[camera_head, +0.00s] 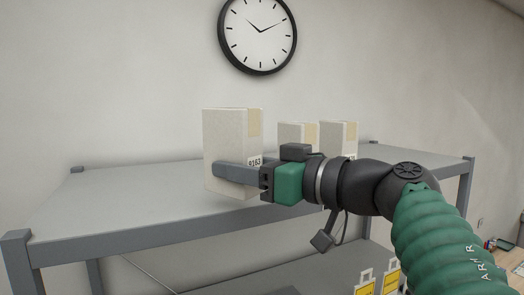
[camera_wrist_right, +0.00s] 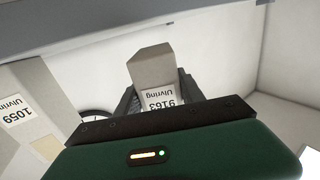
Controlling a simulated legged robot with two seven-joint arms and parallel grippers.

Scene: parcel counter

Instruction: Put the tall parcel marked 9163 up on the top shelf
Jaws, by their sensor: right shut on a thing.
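The tall white parcel marked 9163 (camera_head: 223,135) is upright in the head view, at the top shelf (camera_head: 115,205) of the grey rack. My right gripper (camera_head: 238,174) is shut on it, with a finger along its near side. Whether the parcel's base touches the shelf or hangs just above it, I cannot tell. In the right wrist view the parcel (camera_wrist_right: 152,70) shows its label 9163 between the gripper's fingers (camera_wrist_right: 160,95). My left gripper is not in view.
Two more pale parcels stand behind my right wrist, one in the middle (camera_head: 297,132) and one to its right (camera_head: 340,138). The right wrist view shows a parcel marked 1059 (camera_wrist_right: 40,105). The left part of the shelf is clear. Yellow-labelled things (camera_head: 366,284) are below. A clock (camera_head: 258,32) hangs on the wall.

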